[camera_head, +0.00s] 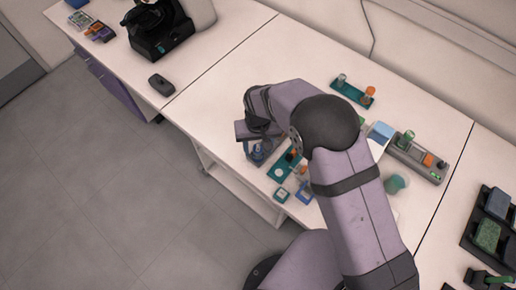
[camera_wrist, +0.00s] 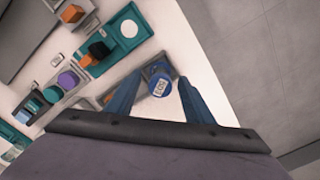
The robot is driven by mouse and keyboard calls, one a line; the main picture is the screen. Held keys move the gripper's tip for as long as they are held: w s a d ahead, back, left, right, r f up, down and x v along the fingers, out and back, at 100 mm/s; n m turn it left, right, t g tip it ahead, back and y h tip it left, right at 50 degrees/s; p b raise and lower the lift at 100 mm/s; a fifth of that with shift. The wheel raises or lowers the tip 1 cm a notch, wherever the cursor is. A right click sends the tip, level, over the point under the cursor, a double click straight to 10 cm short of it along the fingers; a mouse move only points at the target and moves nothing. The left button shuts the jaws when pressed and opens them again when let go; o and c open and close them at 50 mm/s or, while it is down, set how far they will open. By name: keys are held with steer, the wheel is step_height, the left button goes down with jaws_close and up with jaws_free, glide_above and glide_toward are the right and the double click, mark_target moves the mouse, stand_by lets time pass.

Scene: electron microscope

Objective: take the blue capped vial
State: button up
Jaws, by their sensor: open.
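The blue capped vial (camera_wrist: 159,86) shows in the wrist view from above, with pale lettering on its round cap. My gripper (camera_wrist: 159,78) is open, with one blue finger to the left of the vial and one to the right. A gap shows on the right side; the left finger is close to the vial, and I cannot tell whether it touches. In the head view my gripper (camera_head: 258,152) is over the front edge area of the white bench, and the vial cannot be told apart from the blue fingers there.
Beside the vial lies a teal tray (camera_wrist: 128,30) with a white disc and a black block. Purple, orange and teal items crowd the bench to the left in the wrist view. In the head view, a teal rack (camera_head: 352,92) stands further back; the bench (camera_head: 225,85) left of my arm is clear.

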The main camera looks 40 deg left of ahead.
steer(key=shift+f, duration=0.85)
steer(key=c, duration=1.1)
steer(key=shift+r, duration=0.15)
